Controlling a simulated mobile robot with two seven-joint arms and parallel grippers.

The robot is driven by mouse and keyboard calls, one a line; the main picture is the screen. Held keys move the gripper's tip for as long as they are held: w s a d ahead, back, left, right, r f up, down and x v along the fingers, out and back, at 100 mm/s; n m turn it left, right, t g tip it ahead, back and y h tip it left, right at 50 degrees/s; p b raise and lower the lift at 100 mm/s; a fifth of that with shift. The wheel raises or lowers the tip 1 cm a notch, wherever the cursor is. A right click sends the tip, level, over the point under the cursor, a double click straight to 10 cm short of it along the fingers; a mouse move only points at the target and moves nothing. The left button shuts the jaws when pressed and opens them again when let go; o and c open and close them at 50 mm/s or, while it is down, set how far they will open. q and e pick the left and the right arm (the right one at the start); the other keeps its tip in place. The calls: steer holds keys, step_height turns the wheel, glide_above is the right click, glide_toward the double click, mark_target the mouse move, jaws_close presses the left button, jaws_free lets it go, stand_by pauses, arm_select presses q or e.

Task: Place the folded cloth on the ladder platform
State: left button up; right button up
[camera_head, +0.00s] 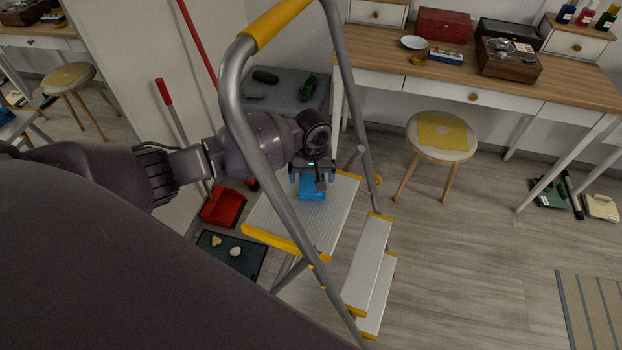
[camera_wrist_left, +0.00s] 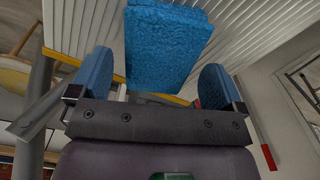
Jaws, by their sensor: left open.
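The blue folded cloth (camera_head: 312,188) lies on the ribbed ladder platform (camera_head: 330,222), below my left gripper. In the left wrist view the folded cloth (camera_wrist_left: 165,48) rests on the platform (camera_wrist_left: 95,22), ahead of the two blue fingertips. My left gripper (camera_head: 312,178) is over the platform, reaching in past the ladder's grey side rail. It also shows in the left wrist view (camera_wrist_left: 160,88), open, with its fingers apart and a gap on either side of the cloth. Part of the cloth is hidden by the gripper in the head view. My right gripper is not in view.
The ladder's curved grey rail (camera_head: 240,110) stands close to my left arm. A desk (camera_head: 480,85) with boxes is behind. A stool (camera_head: 440,137) with a yellow cloth stands right of the ladder. A red dustpan (camera_head: 222,207) and dark tray (camera_head: 230,250) lie left. Open floor is at right.

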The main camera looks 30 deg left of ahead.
mark_target(311, 179)
arm_select(q)
step_height(311, 179, up, 10)
steer(key=p, duration=0.2)
stand_by(0.7)
